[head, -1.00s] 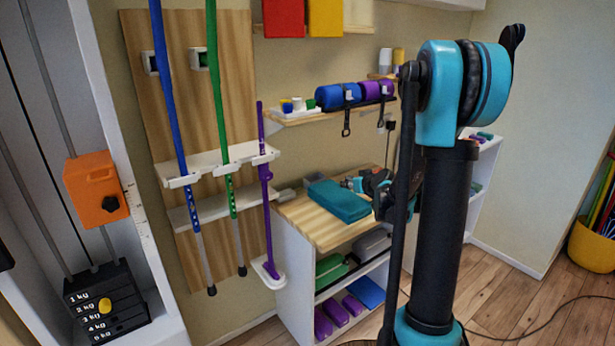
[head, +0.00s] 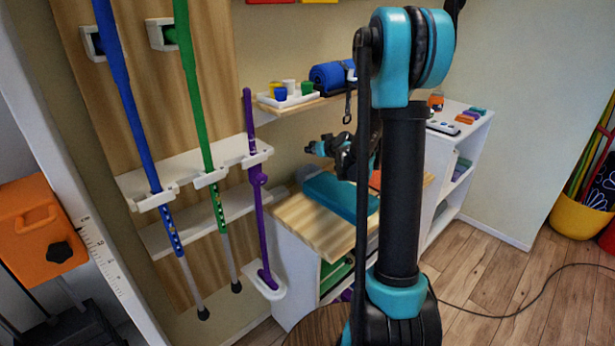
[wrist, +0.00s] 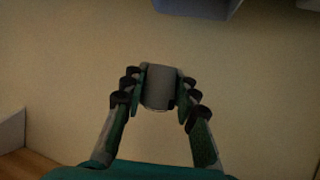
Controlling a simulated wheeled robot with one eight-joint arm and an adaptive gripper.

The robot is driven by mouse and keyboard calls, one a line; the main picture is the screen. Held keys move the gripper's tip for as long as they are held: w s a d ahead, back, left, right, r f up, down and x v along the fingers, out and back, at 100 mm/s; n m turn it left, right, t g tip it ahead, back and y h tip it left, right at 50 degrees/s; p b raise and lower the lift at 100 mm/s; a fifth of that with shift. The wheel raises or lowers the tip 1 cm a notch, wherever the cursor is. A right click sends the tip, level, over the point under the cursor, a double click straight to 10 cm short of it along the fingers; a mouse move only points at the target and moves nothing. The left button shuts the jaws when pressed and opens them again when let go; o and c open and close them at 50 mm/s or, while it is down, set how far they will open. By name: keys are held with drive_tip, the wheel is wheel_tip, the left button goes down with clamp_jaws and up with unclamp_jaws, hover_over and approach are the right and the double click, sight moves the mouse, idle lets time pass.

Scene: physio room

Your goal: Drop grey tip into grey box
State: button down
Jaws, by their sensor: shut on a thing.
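My gripper (wrist: 158,88) is shut on a grey tip (wrist: 157,87), a short grey cylinder between its two fingers in the wrist view. In the head view my gripper (head: 320,147) is above the back of the wooden counter, beyond the teal case, and the tip cannot be made out there. I cannot pick out the grey box for sure in either current view. A pale grey edge (wrist: 12,130) shows at the left of the wrist view, but I cannot tell what it belongs to.
A teal case (head: 340,193) lies on the wooden counter (head: 305,222). Above it, a wall shelf (head: 300,105) holds a tray of small cups (head: 287,97) and a blue roll (head: 331,76). Blue, green and purple poles (head: 258,190) stand at the left. My arm hides part of the counter.

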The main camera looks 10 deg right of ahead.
drive_tip(key=shift+f, duration=2)
drive_tip(key=c, duration=1.1)
unclamp_jaws()
drive_tip(key=v, duration=1.2)
